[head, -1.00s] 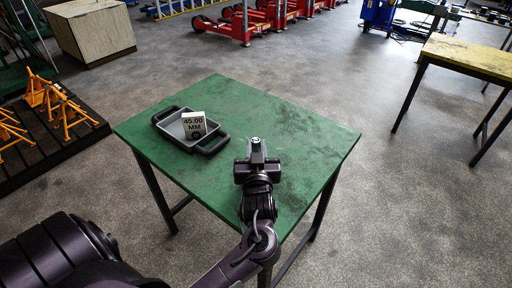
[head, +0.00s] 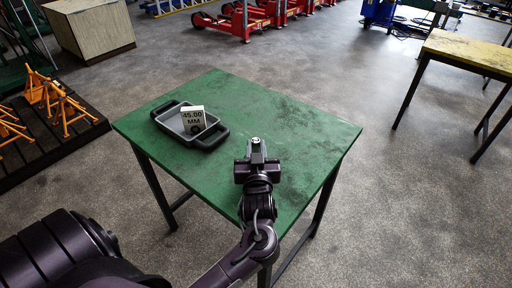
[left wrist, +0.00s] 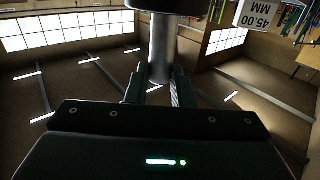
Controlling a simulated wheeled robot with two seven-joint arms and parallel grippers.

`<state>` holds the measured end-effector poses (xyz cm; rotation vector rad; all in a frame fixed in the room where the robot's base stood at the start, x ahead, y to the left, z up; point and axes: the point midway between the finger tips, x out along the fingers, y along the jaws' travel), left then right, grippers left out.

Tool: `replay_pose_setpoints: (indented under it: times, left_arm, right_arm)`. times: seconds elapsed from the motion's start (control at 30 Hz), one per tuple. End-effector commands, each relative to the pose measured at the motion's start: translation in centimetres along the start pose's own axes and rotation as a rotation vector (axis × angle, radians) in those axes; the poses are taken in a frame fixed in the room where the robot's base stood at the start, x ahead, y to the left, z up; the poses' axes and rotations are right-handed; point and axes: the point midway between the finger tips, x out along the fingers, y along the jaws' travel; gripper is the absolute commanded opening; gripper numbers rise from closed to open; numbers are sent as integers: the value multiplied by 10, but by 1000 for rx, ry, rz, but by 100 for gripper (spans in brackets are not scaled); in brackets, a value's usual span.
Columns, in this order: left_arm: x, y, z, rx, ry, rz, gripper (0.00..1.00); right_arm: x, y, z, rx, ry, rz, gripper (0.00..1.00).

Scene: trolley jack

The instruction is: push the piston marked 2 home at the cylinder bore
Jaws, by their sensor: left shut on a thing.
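My left gripper (head: 257,158) is over the near part of the green table, shut on a small pale metal piece (head: 256,143). In the left wrist view its two fingers (left wrist: 160,88) are closed on a grey metal rod (left wrist: 163,45). The rod runs up to a dark body (left wrist: 170,5) at the top edge, mostly cut off. I cannot tell whether the rod is the piston. No mark 2 and no open bore can be made out. My right gripper is not in view.
On the green table (head: 285,120) a grey tray (head: 170,122) with black handles stands at the left, with a white 45.00 MM sign (head: 193,118) at it. The table's right side is clear. A yellow-topped table (head: 470,50) stands apart at the right.

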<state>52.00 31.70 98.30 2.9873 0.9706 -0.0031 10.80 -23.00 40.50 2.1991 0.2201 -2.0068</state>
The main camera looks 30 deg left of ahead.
Motion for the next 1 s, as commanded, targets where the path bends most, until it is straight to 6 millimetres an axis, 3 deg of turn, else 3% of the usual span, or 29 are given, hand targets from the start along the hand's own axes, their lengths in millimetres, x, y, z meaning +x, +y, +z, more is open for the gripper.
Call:
replay_pose_setpoints:
  times: [0.8,0.83,1.0]
  left_arm:
    - [0,0,19,-1,4,-1,0]
    - [0,0,18,-1,4,-1,25]
    - [0,0,18,-1,3,-1,47]
  right_arm:
    - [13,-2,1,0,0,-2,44]
    - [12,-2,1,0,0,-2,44]
    - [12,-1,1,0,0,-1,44]
